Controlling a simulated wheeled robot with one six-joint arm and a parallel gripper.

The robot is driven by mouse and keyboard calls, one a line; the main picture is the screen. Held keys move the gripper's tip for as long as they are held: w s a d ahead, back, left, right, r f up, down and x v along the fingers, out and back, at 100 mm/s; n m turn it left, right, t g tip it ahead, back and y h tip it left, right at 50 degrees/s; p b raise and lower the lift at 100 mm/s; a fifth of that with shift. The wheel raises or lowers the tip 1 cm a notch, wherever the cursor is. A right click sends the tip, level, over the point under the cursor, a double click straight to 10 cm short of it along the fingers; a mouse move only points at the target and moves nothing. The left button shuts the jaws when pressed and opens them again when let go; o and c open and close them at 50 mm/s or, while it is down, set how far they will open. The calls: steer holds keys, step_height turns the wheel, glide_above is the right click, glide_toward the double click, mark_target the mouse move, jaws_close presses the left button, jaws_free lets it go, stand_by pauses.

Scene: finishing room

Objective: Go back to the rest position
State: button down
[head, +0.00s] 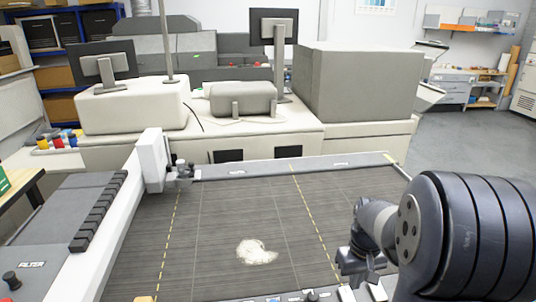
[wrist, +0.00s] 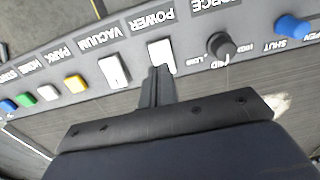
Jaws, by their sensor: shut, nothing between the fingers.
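My gripper (wrist: 160,85) is shut and empty in the wrist view. Its fingertips are at the lower edge of the white POWER switch (wrist: 161,54) on a dark control panel (wrist: 75,62). I cannot tell whether they touch it. In the head view my arm comes in from the right and bends down to the front edge of a flat machine bed (head: 225,225); the fingertips are not clear there. The panel labels appear upside down in the wrist view.
The panel also carries a white VACUUM switch (wrist: 115,71), a black knob (wrist: 220,45), a blue knob (wrist: 292,27) and several coloured buttons. A pale irregular piece (head: 257,252) lies on the bed. A white rail (head: 112,230) with a carriage (head: 153,160) stands at left.

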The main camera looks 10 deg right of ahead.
mark_target(349, 301)
step_height(349, 301, down, 6)
steer(key=b, duration=0.4)
steer(key=shift+r, duration=0.15)
steer(key=shift+r, duration=0.1)
